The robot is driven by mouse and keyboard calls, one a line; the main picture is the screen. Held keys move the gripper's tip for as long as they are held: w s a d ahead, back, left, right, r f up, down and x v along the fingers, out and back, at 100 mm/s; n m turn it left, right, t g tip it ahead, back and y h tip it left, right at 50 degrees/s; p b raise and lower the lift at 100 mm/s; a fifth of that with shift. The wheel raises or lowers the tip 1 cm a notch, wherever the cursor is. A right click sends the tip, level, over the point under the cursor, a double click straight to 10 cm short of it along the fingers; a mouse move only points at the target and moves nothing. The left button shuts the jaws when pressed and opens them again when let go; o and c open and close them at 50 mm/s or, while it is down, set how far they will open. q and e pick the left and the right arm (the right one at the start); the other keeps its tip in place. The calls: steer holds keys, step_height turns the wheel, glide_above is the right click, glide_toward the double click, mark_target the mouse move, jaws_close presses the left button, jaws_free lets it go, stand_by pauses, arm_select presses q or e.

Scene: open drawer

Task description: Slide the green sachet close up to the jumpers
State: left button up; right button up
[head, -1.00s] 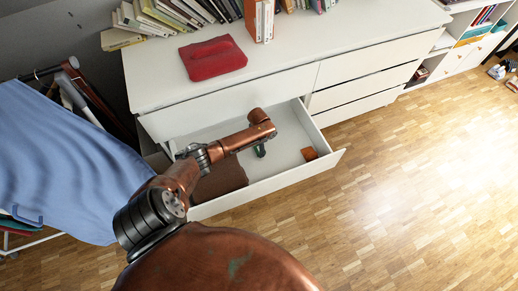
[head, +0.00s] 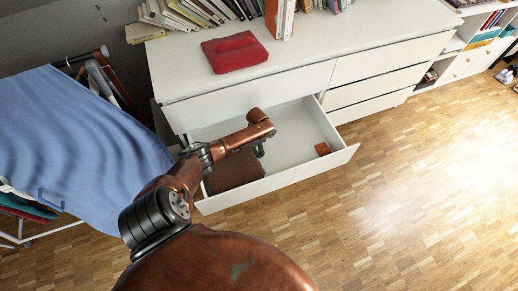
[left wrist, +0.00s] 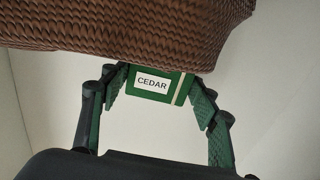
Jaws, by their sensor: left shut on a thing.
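The green sachet (left wrist: 153,84), with a white label reading CEDAR and a pale strip, is between the fingers of my left gripper (left wrist: 160,98) in the left wrist view. The gripper is shut on it. The brown knitted jumpers (left wrist: 130,30) fill the top of that view, and the sachet's far edge meets or passes behind their edge; I cannot tell whether they touch. In the head view the jumpers (head: 234,172) lie in the left part of the open drawer, and my left gripper (head: 259,150) is at their right side. The sachet is mostly hidden there. My right gripper is out of view.
The white drawer (head: 345,156) stands open, with a small orange-brown block (head: 322,149) at its right end and bare floor between. A red folded item (head: 235,52) and books are on the dresser top. Blue cloth (head: 80,140) hangs at left.

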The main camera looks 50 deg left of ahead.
arm_select(q)
steer(key=shift+s+a, duration=0.1)
steer(key=o, duration=1.2)
step_height(320, 180, up, 12)
steer(key=shift+f, duration=0.1)
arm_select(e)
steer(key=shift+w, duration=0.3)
